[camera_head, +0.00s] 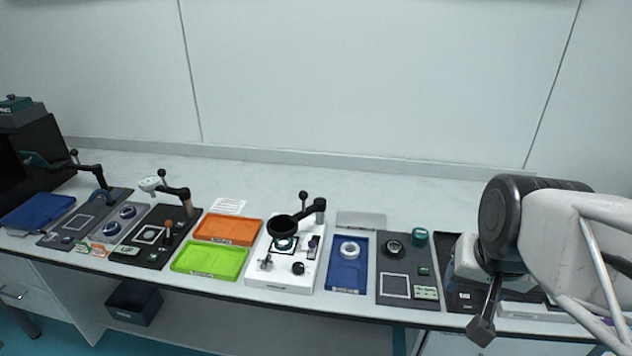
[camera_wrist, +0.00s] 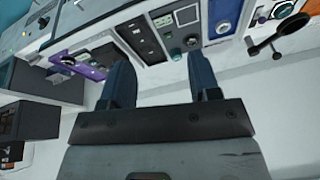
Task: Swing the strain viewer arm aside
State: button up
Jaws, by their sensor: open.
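A black swing arm with a round ring head (camera_head: 283,226) and an upright ball knob stands over a white base plate (camera_head: 262,272) at the middle of the bench. A black arm with a ball knob also shows at the upper right of the wrist view (camera_wrist: 280,40). Two other swing arms stand further left: one with a white head (camera_head: 151,184) and a dark one (camera_head: 88,168). No readable label shows which is the strain viewer. My gripper (camera_wrist: 161,75) is open and empty, apart from all these arms; in the head view it is at the right, partly hidden.
Orange (camera_head: 228,229) and green (camera_head: 210,260) trays lie left of the white base. A blue tray with a white ring (camera_head: 349,249) and a dark panel (camera_head: 395,286) lie to its right. The bench strip behind the stations is clear.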

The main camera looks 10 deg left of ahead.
jog(key=w+a+f+m+t+y, duration=0.1)
jog(key=w+a+m+t, duration=0.1)
jog(key=w+a+m, duration=0.45)
jog(key=w+a+m+t+y, duration=0.1)
jog(key=w+a+t, duration=0.15)
jog(key=w, duration=0.75)
jog(key=m+t, duration=0.7)
jog(key=m, duration=0.9)
send_over(303, 197)
jog(key=s+d, duration=0.5)
jog(key=d, duration=0.1)
notch_tip(303, 197, down, 8)
jog(key=a+f+m+t, duration=0.1)
jog(key=f+m, duration=0.1)
jog(key=a+f+m, duration=0.2)
jog(key=a+f+m+t, duration=0.1)
jog(key=a+f+m, duration=0.1)
jog(key=shift+w+a+m+t+h, duration=0.2)
jog(key=shift+w+m+t+h, duration=0.1)
jog(key=shift+m+t, duration=0.05)
jog(key=shift+a+f+m, duration=0.2)
jog(key=shift+f+m, duration=0.05)
jog(key=shift+m, duration=0.15)
jog(key=shift+w, duration=0.1)
jog(key=w, duration=0.7)
jog(key=shift+w+a, duration=0.2)
jog(key=shift+a, duration=0.15)
